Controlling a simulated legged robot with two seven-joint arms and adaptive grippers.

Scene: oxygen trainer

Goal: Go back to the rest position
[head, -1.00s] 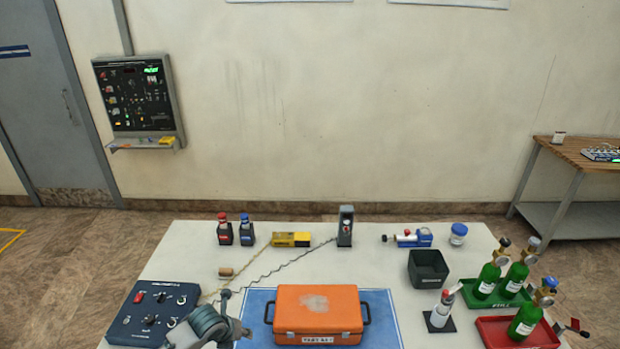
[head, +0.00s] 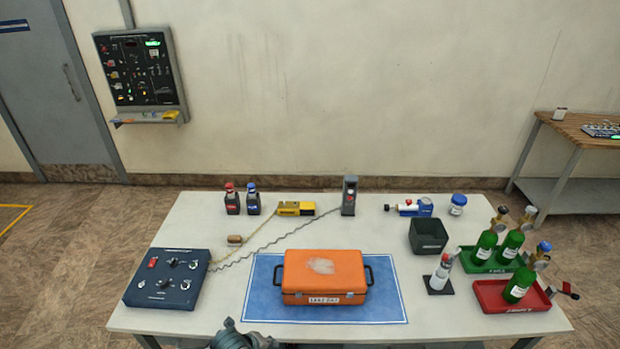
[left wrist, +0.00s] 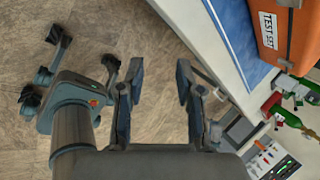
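My left gripper (left wrist: 155,95) shows in the left wrist view, with its two fingers apart and nothing between them. It hangs over the floor beside the table edge. In the head view only a grey part of my arm shows at the bottom edge, in front of the table. My right gripper is not clearly seen in either view. The orange case (head: 324,277) sits shut on the blue mat (head: 260,311), and part of it shows in the left wrist view (left wrist: 285,35).
The white table (head: 430,320) holds a dark blue control box (head: 167,278) at left. Green cylinders (head: 487,246) stand in a green tray and a red tray (head: 487,297) at right. A black bin (head: 428,236) stands near them. Floor shows beyond the table.

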